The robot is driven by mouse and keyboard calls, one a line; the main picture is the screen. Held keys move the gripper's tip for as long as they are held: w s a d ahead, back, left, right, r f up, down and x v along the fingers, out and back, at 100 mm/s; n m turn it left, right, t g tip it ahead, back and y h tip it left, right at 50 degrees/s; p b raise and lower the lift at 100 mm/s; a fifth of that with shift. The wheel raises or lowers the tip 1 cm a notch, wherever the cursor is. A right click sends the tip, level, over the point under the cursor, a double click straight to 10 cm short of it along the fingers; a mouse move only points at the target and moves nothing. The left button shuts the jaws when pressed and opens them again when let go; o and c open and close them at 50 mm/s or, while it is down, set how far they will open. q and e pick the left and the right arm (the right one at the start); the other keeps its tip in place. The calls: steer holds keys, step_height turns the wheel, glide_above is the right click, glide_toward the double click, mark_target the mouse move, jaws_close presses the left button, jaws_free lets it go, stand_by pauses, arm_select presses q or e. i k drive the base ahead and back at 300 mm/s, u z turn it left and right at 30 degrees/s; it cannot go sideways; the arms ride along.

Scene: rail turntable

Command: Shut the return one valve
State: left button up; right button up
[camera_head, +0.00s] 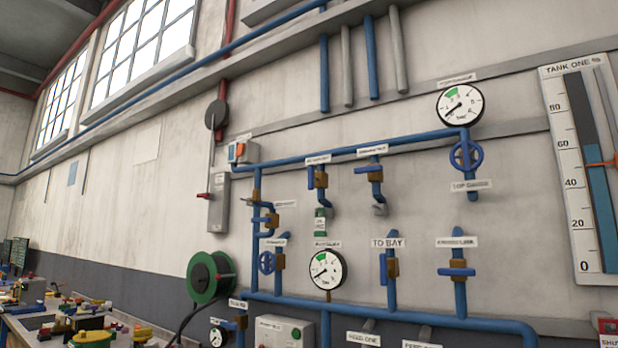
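No label that I can read clearly says return one; several valve labels are too small or blurred. Blue pipework on the wall carries several valves with brass bodies. The upper left valve (317,179) and the upper right valve (375,172) hang below the top pipe; the upper right one's blue lever lies across its pipe. The valve under TO BAY (392,267) has its lever along its upright pipe. The valve to its right (457,271) has its lever across the pipe. Left valves (270,220) and (267,262) sit lower. Neither gripper is in view.
Round gauges hang at the upper right (460,104) and centre (327,269). A blue handwheel (466,155) is above TOP GAUGE. A tank level board (583,170) stands at the right. A green hose reel (210,278) and a cluttered bench (35,322) are at the left.

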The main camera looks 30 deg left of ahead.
mark_target(311, 178)
steer(key=k, duration=1.2)
steer(key=u, duration=0.6)
steer(key=i, duration=0.45)
steer(key=u, duration=0.75)
steer(key=i, duration=1.5)
steer(key=z, duration=1.1)
steer(key=i, duration=0.6)
steer(key=z, duration=0.7)
